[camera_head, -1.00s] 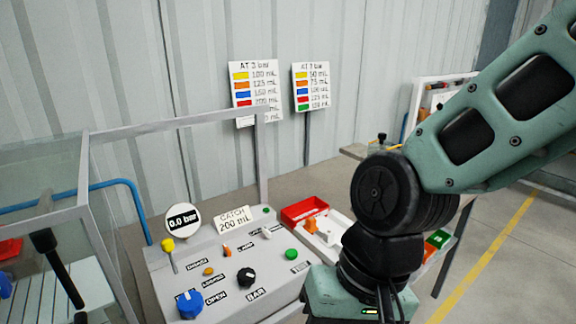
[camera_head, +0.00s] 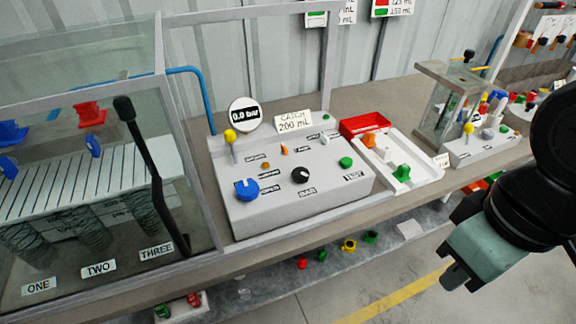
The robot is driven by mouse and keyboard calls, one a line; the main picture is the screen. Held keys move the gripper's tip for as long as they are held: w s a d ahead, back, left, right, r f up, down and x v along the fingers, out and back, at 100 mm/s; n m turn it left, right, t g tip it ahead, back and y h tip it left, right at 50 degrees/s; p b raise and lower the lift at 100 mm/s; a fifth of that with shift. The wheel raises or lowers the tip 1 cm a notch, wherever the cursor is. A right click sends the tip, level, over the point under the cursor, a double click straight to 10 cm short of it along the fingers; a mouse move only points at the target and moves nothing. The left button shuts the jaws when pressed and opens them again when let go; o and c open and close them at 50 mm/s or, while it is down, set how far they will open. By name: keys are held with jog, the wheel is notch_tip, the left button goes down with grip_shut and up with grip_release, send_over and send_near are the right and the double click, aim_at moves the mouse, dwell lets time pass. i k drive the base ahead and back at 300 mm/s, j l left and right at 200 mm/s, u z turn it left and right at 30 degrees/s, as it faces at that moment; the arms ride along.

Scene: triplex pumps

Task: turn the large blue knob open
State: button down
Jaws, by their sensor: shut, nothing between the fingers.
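The large blue knob (camera_head: 246,189) sits at the front left of the grey control panel (camera_head: 275,215). It is round with a notch at its top, and small labels stand beside it. My gripper (camera_head: 449,278) is at the lower right, well to the right of the knob and apart from it, in front of the bench. Its short fingers are together, and I see nothing held in it. Nothing hides the knob.
The panel also bears a black knob (camera_head: 300,175), a yellow-topped lever (camera_head: 230,136), a green button (camera_head: 345,162) and a gauge (camera_head: 243,115). A glass case (camera_head: 80,150) with a black lever (camera_head: 150,170) stands left. A red tray (camera_head: 365,124) and white tray (camera_head: 418,170) lie right.

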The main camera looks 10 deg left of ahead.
aim_at(247, 190)
jog(key=i+j+u, duration=0.1)
jog(key=u, duration=0.3)
jog(key=i+u, duration=0.15)
jog(key=u, duration=0.25)
jog(key=i+u, duration=0.15)
jog(key=u, duration=0.25)
